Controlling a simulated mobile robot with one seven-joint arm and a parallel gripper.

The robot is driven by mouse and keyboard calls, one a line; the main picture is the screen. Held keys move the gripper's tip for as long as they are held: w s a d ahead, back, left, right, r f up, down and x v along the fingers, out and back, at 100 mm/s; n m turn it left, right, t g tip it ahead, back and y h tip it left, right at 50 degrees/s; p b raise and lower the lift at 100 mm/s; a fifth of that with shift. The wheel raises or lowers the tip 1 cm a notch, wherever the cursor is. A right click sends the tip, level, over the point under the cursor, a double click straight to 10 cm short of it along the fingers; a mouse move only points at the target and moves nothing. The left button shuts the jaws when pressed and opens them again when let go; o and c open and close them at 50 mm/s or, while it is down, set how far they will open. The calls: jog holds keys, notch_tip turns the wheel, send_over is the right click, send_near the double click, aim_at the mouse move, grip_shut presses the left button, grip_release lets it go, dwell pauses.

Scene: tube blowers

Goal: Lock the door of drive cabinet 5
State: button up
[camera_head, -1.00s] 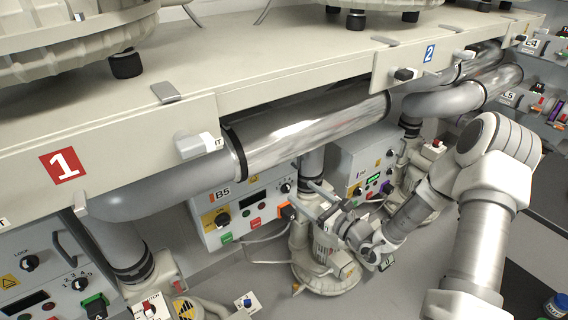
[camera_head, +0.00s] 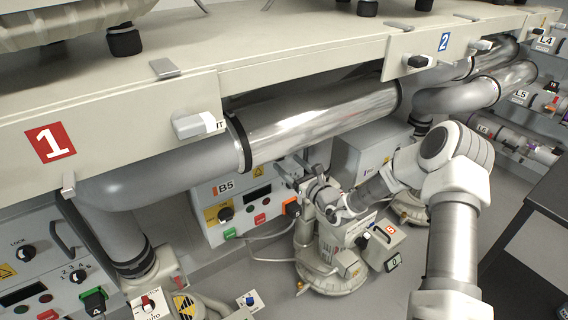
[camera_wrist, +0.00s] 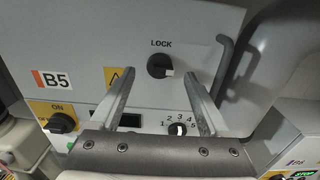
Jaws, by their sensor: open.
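Drive cabinet B5 (camera_head: 210,203) is the grey box under the shelf pipe, with a B5 label, and it fills much of the wrist view (camera_wrist: 75,40). A dark bar handle (camera_wrist: 222,68) stands on the door right of the knob. My gripper (camera_wrist: 160,74) is open and empty; its two fingers point at the door, one to each side of the knob in the picture. Contact cannot be told. In the head view my gripper (camera_head: 295,165) is at the cabinet's upper right and hides the knob.
Below the knob are a numbered selector (camera_wrist: 177,129) and a yellow-backed ON switch (camera_wrist: 62,122). A silver pipe (camera_head: 320,120) runs above. A blower unit (camera_head: 330,255) stands close under my arm. Another cabinet (camera_head: 365,155) stands to the right.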

jog(key=x, duration=0.3)
jog(key=shift+w+a, duration=0.1)
grip_shut()
dwell(0.4)
